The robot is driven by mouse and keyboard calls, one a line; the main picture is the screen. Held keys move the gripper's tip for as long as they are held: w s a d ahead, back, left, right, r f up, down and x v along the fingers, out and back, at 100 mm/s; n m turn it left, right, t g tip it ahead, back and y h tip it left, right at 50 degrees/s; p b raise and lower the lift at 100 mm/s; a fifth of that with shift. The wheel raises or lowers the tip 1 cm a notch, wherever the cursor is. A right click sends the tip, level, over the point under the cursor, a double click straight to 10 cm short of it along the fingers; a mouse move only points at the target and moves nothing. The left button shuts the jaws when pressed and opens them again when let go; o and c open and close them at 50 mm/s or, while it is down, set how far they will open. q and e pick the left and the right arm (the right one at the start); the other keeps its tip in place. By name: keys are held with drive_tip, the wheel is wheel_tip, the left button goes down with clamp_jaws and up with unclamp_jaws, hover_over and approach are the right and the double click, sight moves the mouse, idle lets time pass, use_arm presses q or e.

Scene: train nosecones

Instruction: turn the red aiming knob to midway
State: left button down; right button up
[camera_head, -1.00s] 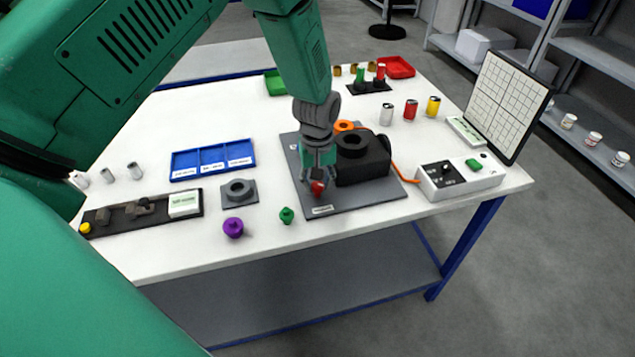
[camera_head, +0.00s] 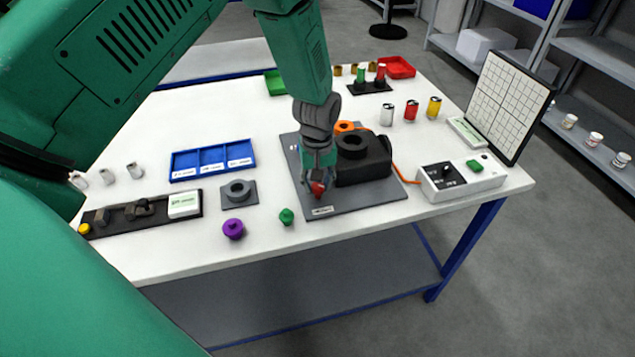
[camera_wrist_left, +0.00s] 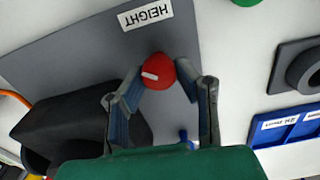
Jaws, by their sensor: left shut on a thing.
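The red aiming knob (camera_wrist_left: 160,71) stands on a grey plate (camera_wrist_left: 75,50) near a white label reading HEIGHT (camera_wrist_left: 146,15). A short white mark on the knob points to the left in the left wrist view. My left gripper (camera_wrist_left: 161,82) is shut on the knob, with one finger on each side of it. In the head view the knob (camera_head: 318,189) shows as a small red patch under my left gripper (camera_head: 317,182). My right gripper is not in view.
A black housing (camera_head: 362,165) stands on the plate, close to my left gripper. An orange cable runs to a white control box (camera_head: 460,182). A green knob (camera_head: 286,216), a purple knob (camera_head: 233,229) and a blue tray (camera_head: 185,168) lie to the left.

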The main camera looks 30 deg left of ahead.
sight(320, 186)
use_arm(q)
drive_tip(key=shift+s+d, duration=0.2)
drive_tip(key=shift+s, duration=0.05)
drive_tip(key=c, duration=1.2)
unclamp_jaws()
drive_tip(key=shift+d, duration=0.1)
drive_tip(key=shift+w+d+r, duration=0.1)
drive_tip(key=shift+w+r, duration=0.05)
drive_tip(key=shift+r, duration=0.2)
wheel_tip(320, 186, up, 12)
drive_tip(key=shift+d+f, duration=0.15)
drive_tip(key=shift+f, duration=0.1)
drive_tip(key=shift+c, duration=0.3)
